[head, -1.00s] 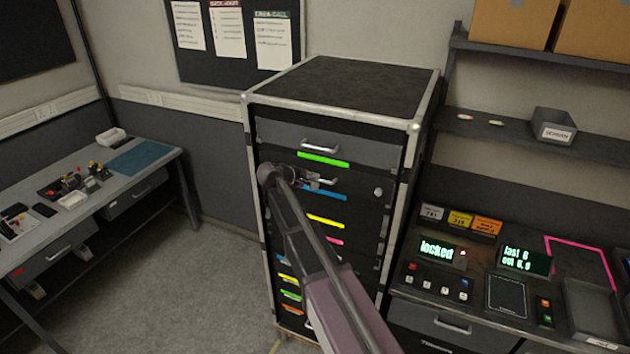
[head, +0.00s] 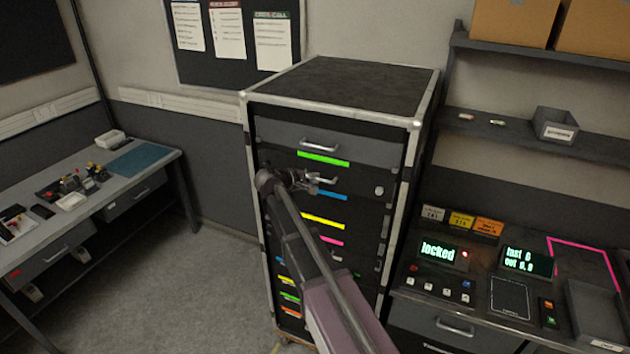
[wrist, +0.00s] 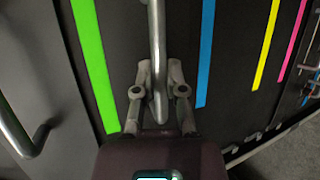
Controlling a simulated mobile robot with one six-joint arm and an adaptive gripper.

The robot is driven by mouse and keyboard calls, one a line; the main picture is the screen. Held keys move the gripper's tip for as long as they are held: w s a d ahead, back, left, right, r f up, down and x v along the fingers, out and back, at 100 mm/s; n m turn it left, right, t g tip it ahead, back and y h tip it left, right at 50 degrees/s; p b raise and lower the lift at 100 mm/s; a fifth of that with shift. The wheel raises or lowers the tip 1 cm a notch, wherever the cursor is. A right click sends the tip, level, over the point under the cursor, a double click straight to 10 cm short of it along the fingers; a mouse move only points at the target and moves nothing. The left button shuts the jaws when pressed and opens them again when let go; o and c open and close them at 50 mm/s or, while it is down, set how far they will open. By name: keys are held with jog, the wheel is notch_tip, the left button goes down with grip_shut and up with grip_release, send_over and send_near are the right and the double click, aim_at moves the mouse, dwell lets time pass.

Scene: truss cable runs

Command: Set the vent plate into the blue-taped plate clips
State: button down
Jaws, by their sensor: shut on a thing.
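My gripper (head: 311,183) is at the front of the tall rack, between a green tape strip (head: 323,159) and a blue tape strip (head: 333,196). In the wrist view my gripper (wrist: 163,95) is shut on a grey bar handle (wrist: 157,45). The handle stands in front of a dark panel face (wrist: 126,40) between the green strip (wrist: 96,70) and the blue strip (wrist: 206,50). No vent slots show, so I cannot tell whether this face is the vent plate. The plate clips are not clear.
A grey drawer with its own handle (head: 319,146) is above the green strip. Yellow (head: 322,220) and pink (head: 332,240) strips are lower on the rack (head: 340,90). A bench (head: 155,165) stands left and a console (head: 470,270) right. Open floor (head: 190,280) lies between bench and rack.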

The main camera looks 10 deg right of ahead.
dwell(0.4)
jog(key=shift+w+d+r+h, duration=0.15)
jog(key=shift+w+r+h, duration=0.15)
jog(key=shift+r, duration=0.1)
dwell(1.0)
jog(key=shift+s+f+b, duration=0.15)
jog(key=shift+f+b, duration=0.15)
jog(key=shift+f, duration=0.15)
dwell(1.2)
jog(key=shift+f+b, duration=0.85)
dwell(2.5)
dwell(0.3)
jog(key=c, duration=0.6)
grip_release()
jog(key=shift+c, duration=0.2)
